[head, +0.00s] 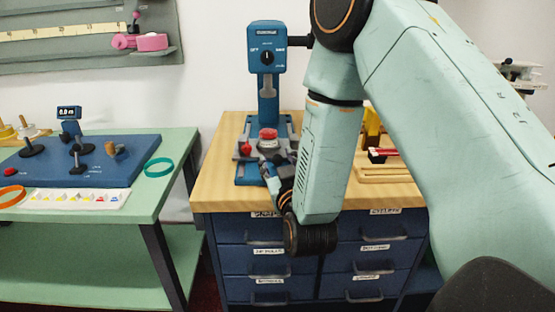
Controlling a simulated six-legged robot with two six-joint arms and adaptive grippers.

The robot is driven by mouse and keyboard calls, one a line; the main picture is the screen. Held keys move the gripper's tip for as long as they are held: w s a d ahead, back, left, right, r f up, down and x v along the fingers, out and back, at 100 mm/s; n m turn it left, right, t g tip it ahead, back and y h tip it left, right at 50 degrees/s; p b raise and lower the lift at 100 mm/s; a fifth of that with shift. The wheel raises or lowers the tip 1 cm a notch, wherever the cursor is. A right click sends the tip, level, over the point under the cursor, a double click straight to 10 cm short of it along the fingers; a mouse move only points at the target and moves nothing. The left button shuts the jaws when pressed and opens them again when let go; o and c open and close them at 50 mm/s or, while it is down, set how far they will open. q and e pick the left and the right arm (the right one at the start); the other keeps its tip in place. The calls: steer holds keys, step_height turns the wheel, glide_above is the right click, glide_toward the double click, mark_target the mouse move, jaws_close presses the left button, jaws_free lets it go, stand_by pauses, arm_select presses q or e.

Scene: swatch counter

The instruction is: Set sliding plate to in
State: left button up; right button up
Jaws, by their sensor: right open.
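A blue press-like machine (267,75) stands on the wooden counter top, with a dial on its head and a grey column part below. Its blue base (247,178) carries a light grey part with a red top (267,134) and a small red knob (245,149) at its left. The sliding plate seems to be in this base area, but I cannot tell its exact position because my right arm and gripper cover part of it. My right gripper (267,170) is open at the front of the base, close to the red-topped part; contact is unclear. My left gripper is out of view.
The wooden counter (222,165) sits on blue drawers with labels. A wooden tray (390,172) with a red-and-black item lies to the right. A green table (165,187) at left holds a blue board (90,170) and a teal ring (158,167), with a gap between.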

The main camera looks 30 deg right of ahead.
steer(key=v, duration=0.6)
steer(key=shift+s+a, duration=0.15)
steer(key=shift+s, duration=0.35)
steer(key=shift+r, duration=0.1)
steer(key=shift+c, duration=0.3)
